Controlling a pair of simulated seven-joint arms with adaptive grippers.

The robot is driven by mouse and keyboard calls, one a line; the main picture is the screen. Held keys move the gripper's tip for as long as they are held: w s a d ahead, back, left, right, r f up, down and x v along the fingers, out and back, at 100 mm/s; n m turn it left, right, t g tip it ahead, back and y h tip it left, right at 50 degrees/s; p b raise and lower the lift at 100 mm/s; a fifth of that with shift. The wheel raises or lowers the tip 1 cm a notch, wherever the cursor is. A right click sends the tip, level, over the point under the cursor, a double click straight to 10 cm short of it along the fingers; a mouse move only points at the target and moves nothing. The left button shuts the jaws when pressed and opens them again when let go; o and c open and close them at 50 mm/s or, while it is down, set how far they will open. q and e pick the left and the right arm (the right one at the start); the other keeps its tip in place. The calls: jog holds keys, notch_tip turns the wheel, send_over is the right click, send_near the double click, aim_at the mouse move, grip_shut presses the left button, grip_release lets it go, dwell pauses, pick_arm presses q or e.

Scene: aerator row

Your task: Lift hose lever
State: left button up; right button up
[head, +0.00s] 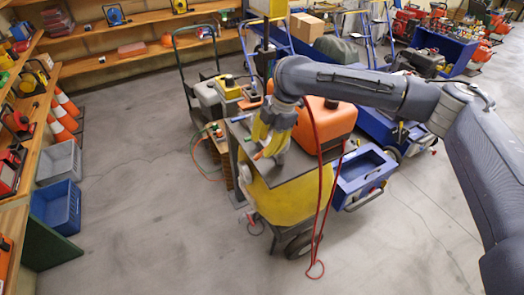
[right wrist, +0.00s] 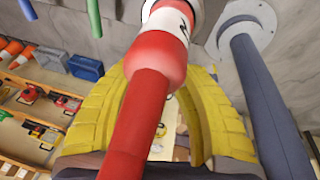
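In the right wrist view a thick red bar with a white band (right wrist: 150,100), likely the hose lever, runs up the picture to a pale round fitting. My right gripper (head: 268,150) points down over the grey top of a yellow machine (head: 290,200) in the head view. Its yellow fingers also show in the right wrist view (right wrist: 160,85), spread on either side of the red bar, with a gap at the right finger. The bar hides part of the left finger, and contact is unclear. The lever is not clear in the head view. My left gripper is out of view.
Red hoses (head: 320,185) hang in front of the machine to the floor. An orange tank (head: 325,125) and an open blue box (head: 362,175) stand to its right. A green hand truck (head: 183,65) is behind.

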jog(key=v, duration=0.7)
jog(key=shift+r, duration=0.35)
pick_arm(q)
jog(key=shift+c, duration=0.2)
pick_arm(e)
jog(key=shift+d, duration=0.15)
